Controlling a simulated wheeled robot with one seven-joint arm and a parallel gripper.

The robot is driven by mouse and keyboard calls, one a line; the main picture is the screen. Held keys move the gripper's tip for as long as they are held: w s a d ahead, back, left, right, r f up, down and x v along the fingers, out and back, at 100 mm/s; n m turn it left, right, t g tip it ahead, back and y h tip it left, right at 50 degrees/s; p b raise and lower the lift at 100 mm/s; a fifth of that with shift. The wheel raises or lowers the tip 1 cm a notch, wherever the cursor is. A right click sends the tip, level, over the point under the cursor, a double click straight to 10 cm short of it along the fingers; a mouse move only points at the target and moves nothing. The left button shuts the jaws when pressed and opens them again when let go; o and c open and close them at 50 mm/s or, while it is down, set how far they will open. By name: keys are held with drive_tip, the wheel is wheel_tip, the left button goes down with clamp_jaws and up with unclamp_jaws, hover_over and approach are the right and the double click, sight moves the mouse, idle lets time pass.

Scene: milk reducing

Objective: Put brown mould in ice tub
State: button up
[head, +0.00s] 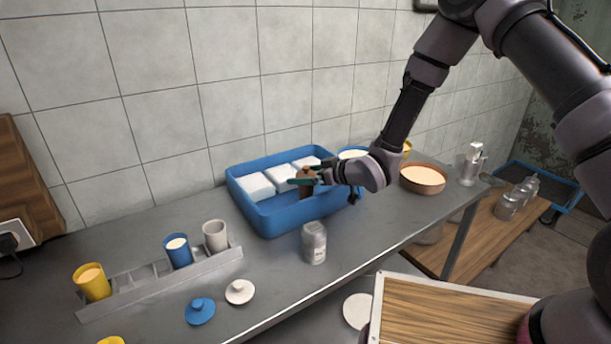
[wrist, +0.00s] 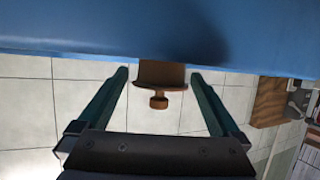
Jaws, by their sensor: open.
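The brown mould (head: 307,193) is at the blue ice tub (head: 285,214), in front of the white blocks in it. In the wrist view, the mould (wrist: 160,73), with a round knob, is between my two teal fingers with a gap on each side. Its far end meets the blue tub surface (wrist: 110,35) in that view; I cannot tell for sure that it rests on the tub floor. My gripper (head: 302,181) is open around the mould, over the tub. Its fingers partly hide the mould in the head view.
A glass jar (head: 315,243) stands just in front of the tub. A rack (head: 160,283) with yellow, blue and white cups is at left, with blue (head: 200,311) and white (head: 240,291) lids before it. A brown bowl (head: 423,180) and a dispenser (head: 470,165) stand at right.

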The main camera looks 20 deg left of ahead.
drive_tip(key=v, duration=1.2)
drive_tip(key=w+d+r+m+t+h, duration=0.35)
drive_tip(key=w+d+r+h, duration=0.4)
drive_tip(key=d, duration=0.65)
drive_tip(key=d+r+m+h, duration=0.2)
drive_tip(key=d+r+m, duration=0.3)
drive_tip(key=d+r, duration=0.65)
drive_tip(key=s+d+r+m+h, duration=0.2)
drive_tip(key=s+d+r+m, duration=0.3)
drive_tip(key=s+d+r, duration=0.25)
drive_tip(key=s+d+r+m, duration=0.1)
drive_tip(key=s+r+m, duration=0.1)
drive_tip(key=s, duration=0.5)
drive_tip(key=s+d+r+m+g, duration=0.1)
drive_tip(key=s+d+r+m, duration=0.1)
drive_tip(key=s, duration=0.5)
drive_tip(key=shift+d+r+y, duration=0.2)
drive_tip(key=shift+r+y, duration=0.25)
